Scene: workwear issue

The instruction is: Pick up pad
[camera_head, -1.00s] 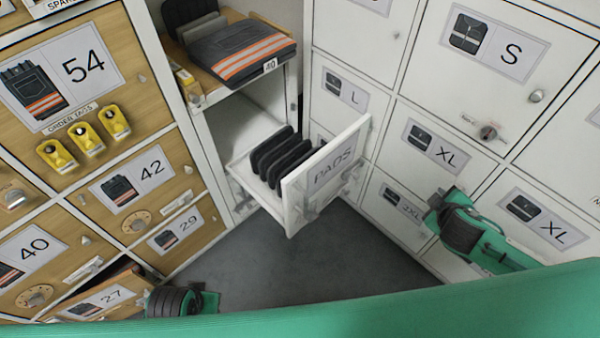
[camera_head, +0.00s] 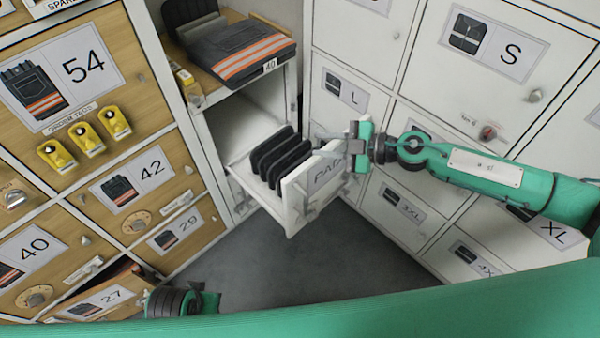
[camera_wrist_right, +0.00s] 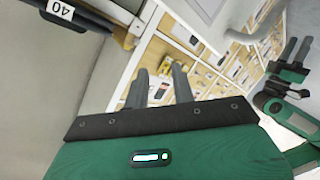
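Several black pads (camera_head: 280,158) stand on edge in a row in the pulled-out white drawer (camera_head: 293,212), whose front reads PADS. In the head view my right gripper (camera_head: 322,144) reaches in from the right, over the top of the drawer front and partly hiding its label. Its fingers point left towards the pads. In the right wrist view its two fingers (camera_wrist_right: 160,88) are apart with nothing between them; the pads cannot be made out there. My left gripper's fingers (camera_wrist_right: 297,50) show apart and empty in the right wrist view; only its wrist shows at the head view's bottom left.
A folded dark garment with orange stripes (camera_head: 238,55) lies on the shelf above the drawer. White lockers (camera_head: 455,100) stand close on the right, wooden lockers (camera_head: 150,190) with yellow tags (camera_head: 85,137) on the left. A lower left drawer (camera_head: 100,297) is ajar. Grey floor (camera_head: 290,275) is clear.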

